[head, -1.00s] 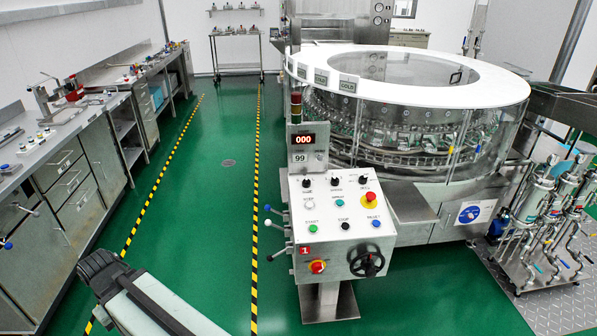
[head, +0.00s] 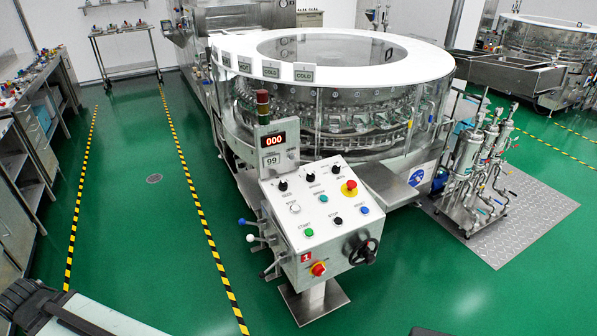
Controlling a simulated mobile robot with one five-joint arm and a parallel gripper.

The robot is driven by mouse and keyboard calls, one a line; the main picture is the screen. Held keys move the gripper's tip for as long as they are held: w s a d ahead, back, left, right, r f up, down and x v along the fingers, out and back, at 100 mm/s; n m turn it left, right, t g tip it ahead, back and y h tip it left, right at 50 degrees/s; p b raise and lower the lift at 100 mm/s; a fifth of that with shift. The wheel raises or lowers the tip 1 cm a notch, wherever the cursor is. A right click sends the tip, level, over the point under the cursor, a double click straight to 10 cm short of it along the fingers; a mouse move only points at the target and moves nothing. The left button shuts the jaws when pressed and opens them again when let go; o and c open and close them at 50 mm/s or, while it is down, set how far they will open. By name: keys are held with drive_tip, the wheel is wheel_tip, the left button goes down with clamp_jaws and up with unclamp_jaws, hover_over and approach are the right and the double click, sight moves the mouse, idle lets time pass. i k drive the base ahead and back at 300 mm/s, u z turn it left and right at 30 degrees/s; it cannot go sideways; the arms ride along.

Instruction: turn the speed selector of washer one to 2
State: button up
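Washer one's control panel (head: 322,222) stands in the middle on a pedestal, with a red plate marked 1 (head: 307,257) on its front. Three black selector knobs sit along its upper edge: a left knob (head: 283,185), a middle knob (head: 310,178) and a right knob (head: 335,169). Their labels are too small to read, so I cannot tell which is the speed selector or its setting. My gripper (head: 18,298) is a dark shape at the lower left, far from the panel and partly cut off by the picture edge. Its fingers cannot be made out.
The round washer (head: 330,110) stands behind the panel. Levers (head: 252,238) stick out on the panel's left, and a black handwheel (head: 364,251) on its front. A filter skid (head: 485,170) stands at right, a workbench (head: 30,140) at left. Green floor before the panel is clear.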

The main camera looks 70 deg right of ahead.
sight(311, 177)
drive_tip(key=z, duration=0.6)
drive_tip(key=i, duration=0.95)
drive_tip(key=z, duration=0.8)
drive_tip(key=k, duration=0.9)
drive_tip(key=z, duration=0.15)
drive_tip(key=i, duration=1.4)
drive_tip(key=u, duration=0.05)
